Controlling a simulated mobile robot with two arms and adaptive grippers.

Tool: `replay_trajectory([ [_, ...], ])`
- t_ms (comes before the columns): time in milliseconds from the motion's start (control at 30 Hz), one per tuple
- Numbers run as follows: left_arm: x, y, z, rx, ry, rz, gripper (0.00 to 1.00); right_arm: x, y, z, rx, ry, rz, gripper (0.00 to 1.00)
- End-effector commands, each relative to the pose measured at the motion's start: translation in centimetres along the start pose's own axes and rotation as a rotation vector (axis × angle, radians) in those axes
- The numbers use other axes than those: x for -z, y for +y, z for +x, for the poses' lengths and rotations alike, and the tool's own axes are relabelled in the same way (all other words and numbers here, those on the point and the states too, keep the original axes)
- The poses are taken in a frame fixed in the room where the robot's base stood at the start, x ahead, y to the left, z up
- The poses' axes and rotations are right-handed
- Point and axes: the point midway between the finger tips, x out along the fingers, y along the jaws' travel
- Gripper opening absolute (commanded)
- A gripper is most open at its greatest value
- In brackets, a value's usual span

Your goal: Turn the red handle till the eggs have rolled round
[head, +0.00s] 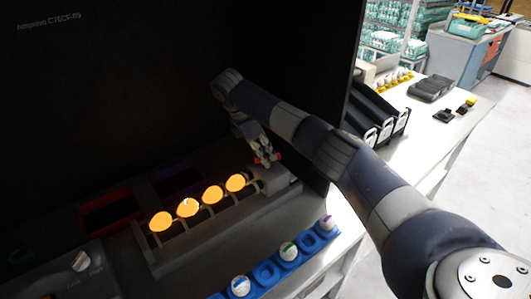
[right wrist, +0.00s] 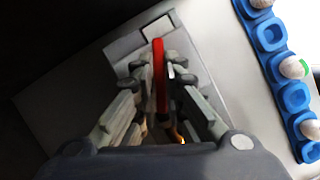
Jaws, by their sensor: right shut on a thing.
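The red handle (head: 274,157) sits at the right end of the egg roller (head: 192,251). Several eggs (head: 213,194) lie in a row on the roller, glowing orange from below. My right gripper (head: 264,158) is at the handle. In the right wrist view the red handle (right wrist: 160,75) runs between the fingers of my right gripper (right wrist: 163,85), which is shut on it. My left gripper is not in view.
A blue tray (head: 267,273) with several eggs and some empty cups lies in front of the roller. A red-rimmed bin (head: 106,197) and a purple bin (head: 178,174) stand behind it. A dial (head: 82,261) is at the left. Dark walls enclose the back and right.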

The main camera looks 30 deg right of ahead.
Motion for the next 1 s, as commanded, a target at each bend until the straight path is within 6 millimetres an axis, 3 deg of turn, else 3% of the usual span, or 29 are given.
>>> replay_trajectory([
  [167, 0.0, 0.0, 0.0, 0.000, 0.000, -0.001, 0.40, -0.1, 0.1, -0.2, -0.005, -0.001, 0.003, 0.00],
  [200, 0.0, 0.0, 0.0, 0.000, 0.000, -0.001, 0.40, -0.1, 0.1, -0.2, -0.005, -0.001, 0.003, 0.17],
  [267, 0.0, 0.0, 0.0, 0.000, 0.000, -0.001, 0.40, -0.1, 0.1, -0.2, -0.005, -0.001, 0.002, 0.30],
  [667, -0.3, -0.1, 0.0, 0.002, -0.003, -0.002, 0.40, 0.0, 0.1, -0.3, -0.003, 0.000, 0.000, 0.30],
  [867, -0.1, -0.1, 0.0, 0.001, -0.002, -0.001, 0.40, -0.1, 0.1, -2.4, -0.006, 0.000, 0.000, 0.30],
  [1000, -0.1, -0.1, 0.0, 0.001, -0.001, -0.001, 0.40, -0.2, 0.2, -4.9, -0.007, -0.001, 0.001, 0.30],
])
